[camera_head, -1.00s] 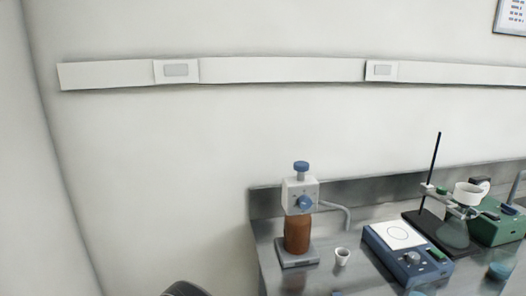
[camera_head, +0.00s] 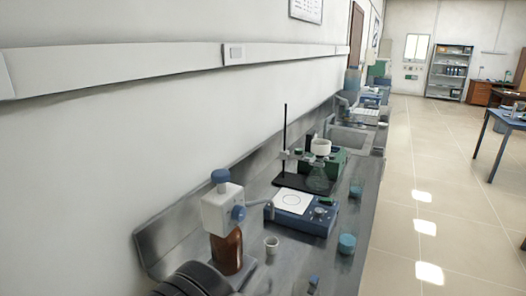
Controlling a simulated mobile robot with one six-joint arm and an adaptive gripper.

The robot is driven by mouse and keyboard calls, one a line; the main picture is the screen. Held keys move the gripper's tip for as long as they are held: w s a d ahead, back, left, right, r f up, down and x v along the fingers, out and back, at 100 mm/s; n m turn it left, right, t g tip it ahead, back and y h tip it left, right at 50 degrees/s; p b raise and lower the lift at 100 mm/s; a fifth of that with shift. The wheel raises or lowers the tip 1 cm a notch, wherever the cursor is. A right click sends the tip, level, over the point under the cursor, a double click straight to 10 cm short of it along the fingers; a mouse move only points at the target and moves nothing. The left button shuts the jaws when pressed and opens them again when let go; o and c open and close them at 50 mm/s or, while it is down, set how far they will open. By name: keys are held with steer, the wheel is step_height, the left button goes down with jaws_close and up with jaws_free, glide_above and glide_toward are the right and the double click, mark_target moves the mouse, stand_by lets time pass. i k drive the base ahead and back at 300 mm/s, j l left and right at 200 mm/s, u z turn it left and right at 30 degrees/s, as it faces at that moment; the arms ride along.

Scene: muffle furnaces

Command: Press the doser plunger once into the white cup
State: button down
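The doser (camera_head: 222,209) stands at the near left end of the bench, upright. It has a white head, a brown bottle (camera_head: 227,251) below and a blue plunger knob (camera_head: 221,176) on top. A thin spout reaches right from the head. The small white cup (camera_head: 271,245) stands on the bench to the right of the bottle, near the spout's end but apart from the bottle. A dark rounded part of my arm (camera_head: 195,281) shows at the bottom, in front of the doser's base. My gripper's fingers are not in view.
Blue-green pots (camera_head: 346,244) stand near the bench's right edge. A sink (camera_head: 350,140) lies farther back. Open tiled floor (camera_head: 430,190) runs along the right.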

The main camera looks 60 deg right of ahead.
mark_target(220, 176)
steer(key=i+z, duration=0.25)
steer(key=z, duration=0.2)
steer(key=i+j+z, duration=0.1)
steer(key=i+z, duration=0.15)
steer(key=z, duration=0.15)
steer(key=i+j+z, duration=0.15)
steer(key=z, duration=0.3)
steer(key=i+j+z, duration=0.25)
steer(key=z, duration=0.15)
